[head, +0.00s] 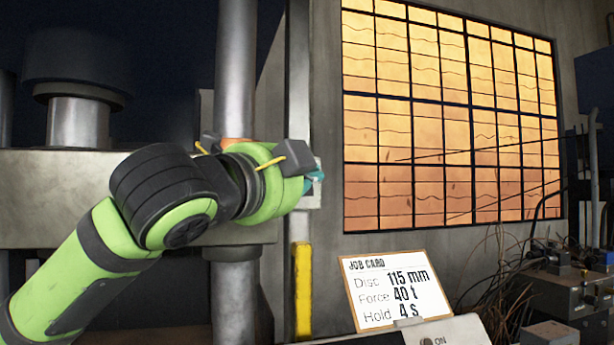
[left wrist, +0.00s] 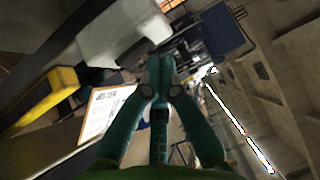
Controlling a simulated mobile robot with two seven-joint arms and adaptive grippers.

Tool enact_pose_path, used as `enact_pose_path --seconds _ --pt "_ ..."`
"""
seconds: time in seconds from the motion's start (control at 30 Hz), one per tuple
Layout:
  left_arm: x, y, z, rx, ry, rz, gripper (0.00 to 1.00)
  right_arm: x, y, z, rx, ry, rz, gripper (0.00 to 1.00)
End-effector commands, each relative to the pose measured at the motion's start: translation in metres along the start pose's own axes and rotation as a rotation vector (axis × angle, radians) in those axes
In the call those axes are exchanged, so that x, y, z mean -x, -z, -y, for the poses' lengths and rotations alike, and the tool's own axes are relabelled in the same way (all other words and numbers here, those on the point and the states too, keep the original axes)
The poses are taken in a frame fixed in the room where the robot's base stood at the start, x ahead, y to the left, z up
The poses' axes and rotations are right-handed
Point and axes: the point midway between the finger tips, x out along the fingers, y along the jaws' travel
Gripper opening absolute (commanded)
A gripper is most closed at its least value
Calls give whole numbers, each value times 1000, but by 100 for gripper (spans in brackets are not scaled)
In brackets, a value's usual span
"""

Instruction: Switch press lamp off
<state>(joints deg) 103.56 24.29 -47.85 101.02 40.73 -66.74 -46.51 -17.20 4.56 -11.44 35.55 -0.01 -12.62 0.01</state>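My left gripper (head: 314,178) is at the end of the green arm in the head view, in front of a pale upright post (head: 299,90). Its teal fingers are mostly hidden there by the wrist. In the left wrist view the two fingertips (left wrist: 160,66) are together with nothing visible between them. A small pale grey plate (head: 311,201) shows just behind and below the fingers; I cannot tell whether they touch it. My right gripper is not in view.
A job card (head: 395,290) reading 115 mm, 40 t, 4 s stands above the panel. A yellow bar (head: 302,290) stands below the gripper. The steel press column (head: 236,75) is behind the arm. Dark equipment and cables (head: 560,285) fill the right, under a lit window (head: 450,110).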

Motion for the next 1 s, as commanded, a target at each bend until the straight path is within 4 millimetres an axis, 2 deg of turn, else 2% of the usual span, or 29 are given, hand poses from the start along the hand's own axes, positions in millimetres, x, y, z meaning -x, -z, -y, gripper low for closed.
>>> enact_pose_path --seconds 0.47,1.0 --pt "6 7 0 -1 2 -1 0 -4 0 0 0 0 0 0" --pt "39 40 -1 -2 2 -1 0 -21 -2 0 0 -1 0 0"
